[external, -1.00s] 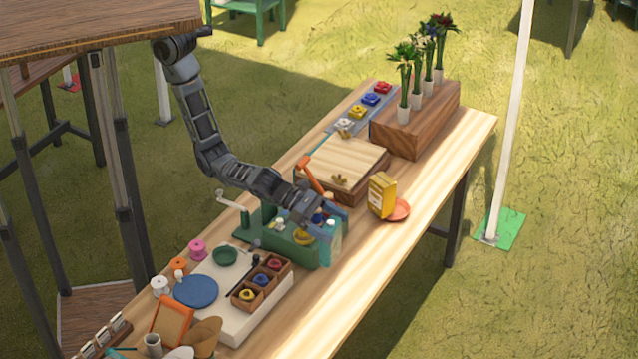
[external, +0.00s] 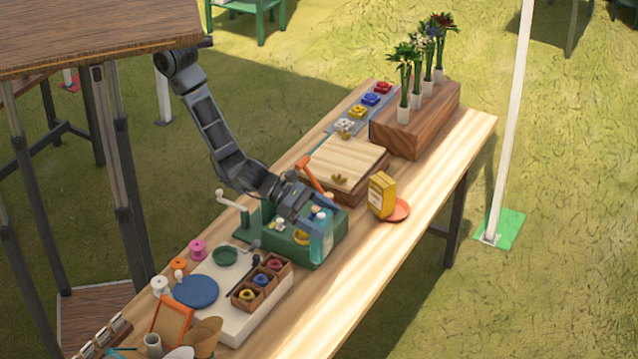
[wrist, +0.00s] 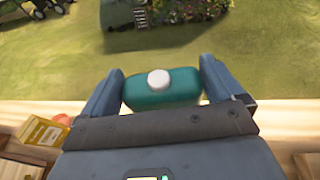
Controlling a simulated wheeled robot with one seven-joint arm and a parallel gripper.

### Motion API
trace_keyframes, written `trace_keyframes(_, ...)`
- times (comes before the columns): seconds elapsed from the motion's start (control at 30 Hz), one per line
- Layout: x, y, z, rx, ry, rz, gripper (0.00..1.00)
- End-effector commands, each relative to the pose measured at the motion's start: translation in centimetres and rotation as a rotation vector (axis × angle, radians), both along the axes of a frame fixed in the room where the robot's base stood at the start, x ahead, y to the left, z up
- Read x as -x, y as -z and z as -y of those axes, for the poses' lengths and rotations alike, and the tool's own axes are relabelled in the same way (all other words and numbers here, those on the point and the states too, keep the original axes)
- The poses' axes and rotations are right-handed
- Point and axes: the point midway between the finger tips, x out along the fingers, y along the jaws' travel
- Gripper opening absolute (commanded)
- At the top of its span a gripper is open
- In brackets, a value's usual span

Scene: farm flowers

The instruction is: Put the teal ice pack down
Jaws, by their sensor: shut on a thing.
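The teal ice pack (wrist: 163,92), a rounded block with a white round cap, sits between the two fingers of my gripper (wrist: 162,88) in the wrist view. My gripper (external: 317,206) is shut on it. In the external view the ice pack (external: 321,238) hangs upright below the fingers, at the front right side of the green box (external: 292,250). I cannot tell whether its bottom touches anything.
The green box holds small items, including a yellow ring. A wooden press with an orange handle (external: 313,175) stands behind it. The table's front strip (external: 350,285) is bare.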

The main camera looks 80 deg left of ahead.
Motion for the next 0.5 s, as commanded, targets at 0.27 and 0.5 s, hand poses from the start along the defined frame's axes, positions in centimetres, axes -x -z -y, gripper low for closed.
trace_keyframes(0.27,7.5,1.1,7.4,0.005,-0.084,0.007,0.25)
trace_keyframes(0.5,13.4,-0.3,10.4,0.004,-0.169,0.003,0.25)
